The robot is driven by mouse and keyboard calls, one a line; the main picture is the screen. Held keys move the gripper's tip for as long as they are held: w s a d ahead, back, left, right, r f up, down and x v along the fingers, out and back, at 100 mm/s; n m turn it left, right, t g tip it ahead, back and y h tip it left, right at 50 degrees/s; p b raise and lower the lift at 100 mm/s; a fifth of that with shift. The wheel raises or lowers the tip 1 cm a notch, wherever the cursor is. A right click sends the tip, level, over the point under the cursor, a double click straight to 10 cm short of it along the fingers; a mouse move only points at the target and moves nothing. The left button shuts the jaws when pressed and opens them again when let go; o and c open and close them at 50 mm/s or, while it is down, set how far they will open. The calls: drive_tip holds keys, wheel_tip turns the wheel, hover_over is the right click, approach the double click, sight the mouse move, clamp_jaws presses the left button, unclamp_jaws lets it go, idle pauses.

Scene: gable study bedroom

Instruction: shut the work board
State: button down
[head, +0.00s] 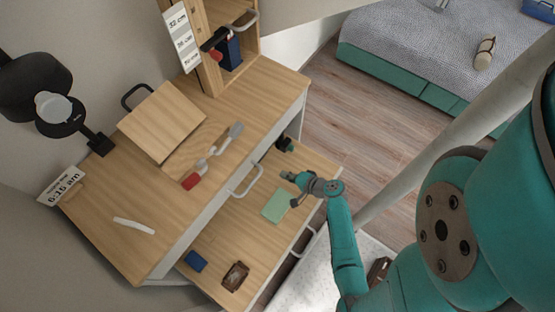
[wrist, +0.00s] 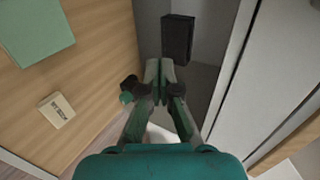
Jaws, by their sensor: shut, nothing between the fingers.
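A wooden board (head: 240,225), which I take for the work board, stands pulled out from under the desk top in the head view. My gripper (head: 288,177) is over the board's right part, close to the green pad; contact cannot be told. In the wrist view my gripper (wrist: 161,68) is shut and empty, beside a wooden surface (wrist: 95,75) bearing the green pad (wrist: 35,30) and a small cream item (wrist: 56,111).
The desk top (head: 110,220) carries a tilted wooden panel (head: 162,122), a red-ended tool (head: 192,180) and a lamp (head: 70,110). Another handle (head: 245,179) is on the desk front. A dark block (wrist: 178,38) is just beyond my fingertips. The bed (head: 420,60) stands across open floor.

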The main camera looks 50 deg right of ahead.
drive_tip(key=w+r+x, duration=0.1)
drive_tip(key=x, duration=1.1)
drive_tip(key=shift+r, duration=0.35)
drive_tip(key=shift+w, duration=0.15)
drive_tip(key=w, duration=0.4)
drive_tip(key=shift+w+a, duration=0.15)
drive_tip(key=shift+w, duration=0.05)
